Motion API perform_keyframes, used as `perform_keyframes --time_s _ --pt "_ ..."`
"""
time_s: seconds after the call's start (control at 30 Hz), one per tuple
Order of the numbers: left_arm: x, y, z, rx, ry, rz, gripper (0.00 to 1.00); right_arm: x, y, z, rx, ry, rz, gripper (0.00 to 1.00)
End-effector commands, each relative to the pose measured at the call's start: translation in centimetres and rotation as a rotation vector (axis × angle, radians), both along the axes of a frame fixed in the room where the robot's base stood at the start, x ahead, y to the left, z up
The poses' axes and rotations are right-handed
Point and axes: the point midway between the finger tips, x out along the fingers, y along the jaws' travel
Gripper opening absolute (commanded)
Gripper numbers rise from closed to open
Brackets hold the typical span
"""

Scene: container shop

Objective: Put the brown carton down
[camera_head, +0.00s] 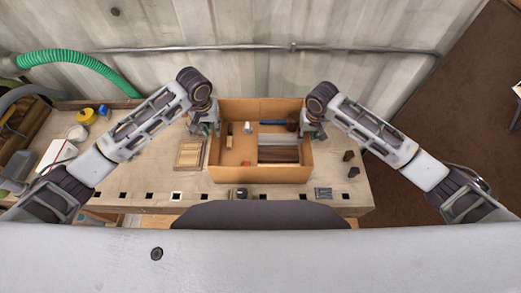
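The brown carton (235,174) is an open-topped box in the middle of the head view, over the workbench. It looks level. My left gripper (211,129) is at the far part of its left wall and appears shut on the rim. My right gripper (309,131) is at the far part of its right wall and appears shut on the rim. The fingertips are small and partly hidden. Inside the carton lie a dark brown slab, a blue item, a small white item and other small things. Whether the carton's underside touches the bench cannot be told.
The workbench (145,178) runs along a pale corrugated wall. A wooden piece (190,154) lies close left of the carton, and small dark items (350,163) lie to its right. A yellow container (87,116) and a green hose (85,62) are at the left.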

Motion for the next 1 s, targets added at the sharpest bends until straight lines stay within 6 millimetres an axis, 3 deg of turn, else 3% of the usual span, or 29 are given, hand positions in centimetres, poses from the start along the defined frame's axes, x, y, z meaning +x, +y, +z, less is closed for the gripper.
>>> perform_keyframes --time_s 0.6,1.0 --pt "-1.0 0.0 8.6 -0.001 -0.002 0.000 0.27 0.0 0.0 0.0 0.000 0.000 0.000 0.27" --pt "-1.2 0.0 10.0 0.000 0.000 -0.001 0.27 0.0 0.0 0.0 0.000 0.000 0.000 0.27"
